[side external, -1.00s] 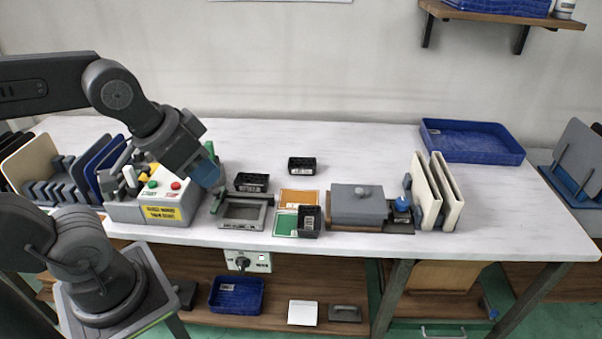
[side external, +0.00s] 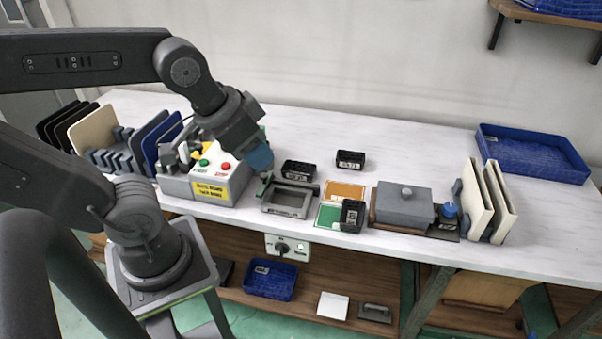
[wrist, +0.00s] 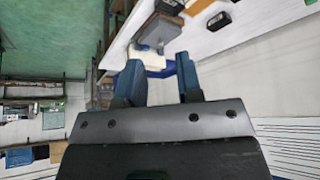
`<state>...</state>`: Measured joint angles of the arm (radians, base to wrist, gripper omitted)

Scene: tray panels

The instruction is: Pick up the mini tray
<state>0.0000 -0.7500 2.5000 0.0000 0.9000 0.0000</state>
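Three small black mini trays with white labels are on the white table in the side external view. One (side external: 297,170) is behind the grey frame, one (side external: 350,160) is farther back to the right, and one (side external: 352,216) is at the front beside the green card. My gripper (side external: 264,172) points down and right, just left of the first tray and above the table, apart from the trays as far as I can tell. In the wrist view, the blue fingers of my gripper (wrist: 159,84) are apart with nothing held between them. A small black labelled object (wrist: 218,21) lies beyond them.
A control box (side external: 208,184) with green and red buttons stands left of my gripper. A grey frame (side external: 289,201) lies in front. Orange card (side external: 345,190), grey lidded block (side external: 404,205) and upright cream panels (side external: 490,202) are to the right. A blue tray (side external: 533,155) is far right. The back table is clear.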

